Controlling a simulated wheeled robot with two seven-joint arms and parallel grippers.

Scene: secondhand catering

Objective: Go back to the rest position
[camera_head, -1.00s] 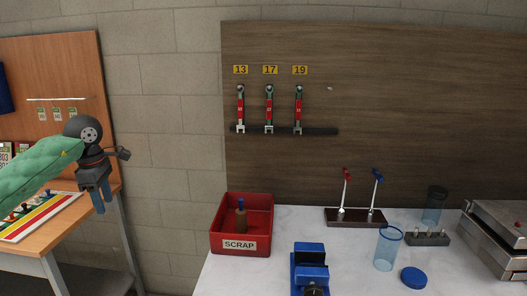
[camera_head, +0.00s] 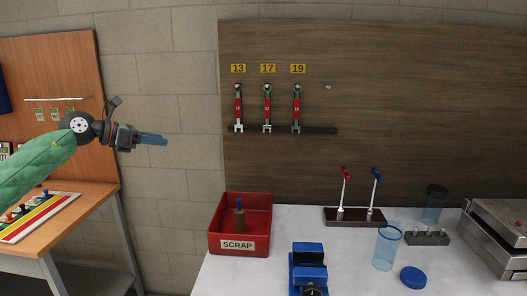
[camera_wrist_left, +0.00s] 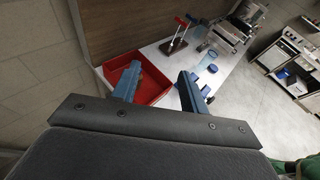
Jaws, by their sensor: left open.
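My left gripper (camera_head: 152,140) is at the left in the head view, in front of the block wall. Its blue fingers point to the right. In the left wrist view the two fingers (camera_wrist_left: 158,84) stand apart with nothing between them, so it is open and empty. Beyond the fingers, in that view, are the red scrap bin (camera_wrist_left: 154,92) and the white table. My right gripper is in neither view.
A blue vise (camera_head: 308,270), a lever stand (camera_head: 355,218), a clear blue cup (camera_head: 386,250) and a blue lid (camera_head: 413,278) are on the white table. Wrenches (camera_head: 267,108) hang on the board.

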